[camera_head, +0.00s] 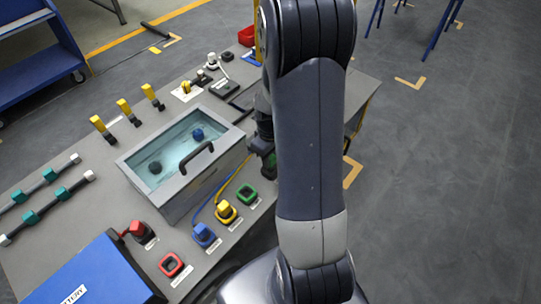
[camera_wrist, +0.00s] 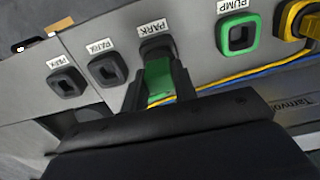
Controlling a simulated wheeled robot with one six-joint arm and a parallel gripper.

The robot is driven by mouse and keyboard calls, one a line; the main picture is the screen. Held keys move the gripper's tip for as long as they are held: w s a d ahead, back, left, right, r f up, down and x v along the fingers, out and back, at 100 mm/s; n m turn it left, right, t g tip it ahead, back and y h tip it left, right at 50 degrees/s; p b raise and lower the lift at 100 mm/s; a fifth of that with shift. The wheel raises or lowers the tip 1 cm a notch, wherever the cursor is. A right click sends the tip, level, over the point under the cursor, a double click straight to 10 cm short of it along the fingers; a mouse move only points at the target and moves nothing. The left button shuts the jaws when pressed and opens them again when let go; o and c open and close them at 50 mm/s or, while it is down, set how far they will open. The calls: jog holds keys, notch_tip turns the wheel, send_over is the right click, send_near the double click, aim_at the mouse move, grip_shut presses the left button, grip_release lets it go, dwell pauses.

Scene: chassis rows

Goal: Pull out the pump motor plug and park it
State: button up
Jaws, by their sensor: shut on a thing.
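The pump motor plug is green (camera_wrist: 158,77) and sits between the fingers of my gripper (camera_wrist: 158,84) in the wrist view. My gripper is shut on it. The plug is at the dark park socket (camera_wrist: 157,46), lined up with it; how deep it sits I cannot tell. The green-framed pump socket (camera_wrist: 238,35) to its right is empty. This socket also shows in the head view (camera_head: 246,194). In the head view my arm hides most of the gripper, the plug and the park socket.
Two empty park sockets (camera_wrist: 107,69) (camera_wrist: 67,82) lie left of the plug. A yellow plug (camera_head: 225,211) and a blue plug (camera_head: 203,235) sit in the row, with an empty red socket (camera_head: 172,264). A water tank (camera_head: 150,180) with a black handle stands close by.

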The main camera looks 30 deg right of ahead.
jog(key=shift+f+b, duration=0.6)
jog(key=shift+f, duration=0.2)
jog(key=o, duration=1.1)
jog(key=shift+c, duration=0.2)
notch_tip(320, 180, up, 11)
jog(key=shift+f+p, duration=0.1)
jog(key=shift+p, duration=0.6)
notch_tip(320, 180, down, 10)
jog(key=shift+f+b, duration=0.2)
jog(key=shift+b, duration=0.25)
jog(key=shift+r, duration=0.4)
